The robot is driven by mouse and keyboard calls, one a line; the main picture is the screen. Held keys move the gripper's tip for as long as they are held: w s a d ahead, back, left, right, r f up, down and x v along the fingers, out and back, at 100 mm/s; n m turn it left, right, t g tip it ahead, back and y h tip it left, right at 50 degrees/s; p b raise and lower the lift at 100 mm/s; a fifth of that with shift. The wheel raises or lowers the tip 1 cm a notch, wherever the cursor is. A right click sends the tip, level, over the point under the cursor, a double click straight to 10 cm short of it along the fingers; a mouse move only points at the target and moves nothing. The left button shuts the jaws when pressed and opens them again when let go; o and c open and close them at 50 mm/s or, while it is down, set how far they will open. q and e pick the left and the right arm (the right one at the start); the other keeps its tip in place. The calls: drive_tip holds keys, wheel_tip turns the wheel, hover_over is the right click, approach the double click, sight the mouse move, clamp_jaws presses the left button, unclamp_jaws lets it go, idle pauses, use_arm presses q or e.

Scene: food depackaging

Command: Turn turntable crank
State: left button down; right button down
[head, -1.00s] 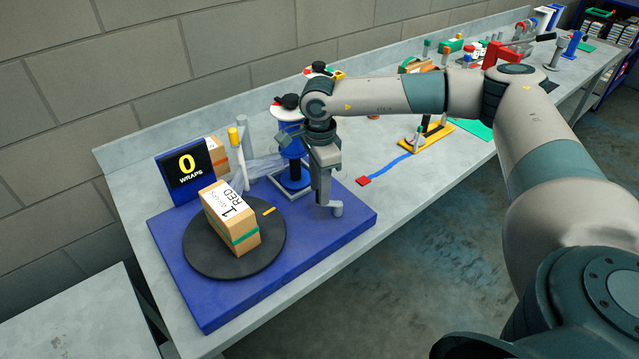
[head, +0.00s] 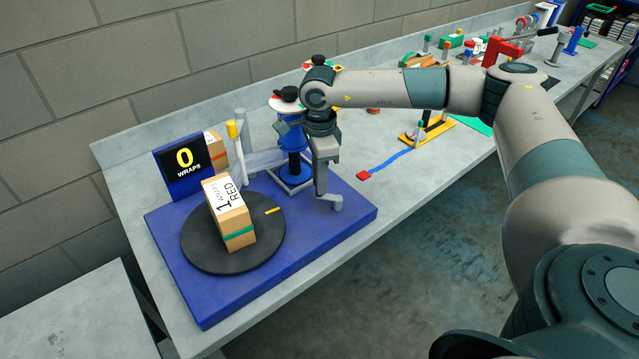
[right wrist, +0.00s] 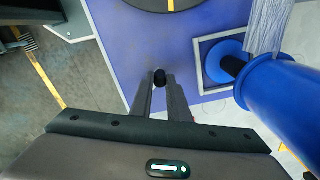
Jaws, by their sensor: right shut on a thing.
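My right gripper (head: 323,195) reaches down to the right corner of the blue turntable base (head: 330,228). In the right wrist view its fingers (right wrist: 160,88) are shut on a dark round crank knob (right wrist: 160,77). The rest of the crank is largely hidden by the gripper. The black round turntable (head: 200,257) bears a cardboard box (head: 234,222) with a green band and a label reading "1 WRAPS RED". A yellow mark (head: 272,211) lies on the disc's right side. The counter display (head: 184,160) reads 0 WRAPS. My left gripper is not in view.
A blue film roll (head: 293,150) stands on a post behind my gripper, with clear film stretching left to a white post with a yellow cap (head: 233,130). A yellow tool (head: 428,134) and several other items stand farther right along the grey bench (head: 390,190).

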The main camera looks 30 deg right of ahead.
drive_tip(key=m+b, duration=0.1)
drive_tip(key=b, duration=0.1)
drive_tip(key=d+m+b, duration=0.1)
drive_tip(key=m, duration=0.1)
drive_tip(key=w+m+b, duration=0.1)
drive_tip(key=b, duration=0.1)
drive_tip(key=shift+w+d+f+m+b, duration=0.1)
drive_tip(key=shift+d+f+m+b, duration=0.15)
drive_tip(key=shift+d+m+b, duration=0.15)
drive_tip(key=m+b, duration=0.1)
drive_tip(key=d+m+b, duration=0.1)
drive_tip(key=shift+w+r+m, duration=0.1)
drive_tip(key=shift+w+m, duration=0.05)
drive_tip(key=shift+m, duration=0.15)
drive_tip(key=shift+d+r+m+b, duration=0.2)
drive_tip(key=shift+d+m+b, duration=0.2)
drive_tip(key=shift+m+b, duration=0.5)
drive_tip(key=shift+m, duration=0.3)
drive_tip(key=c, duration=1.7)
unclamp_jaws()
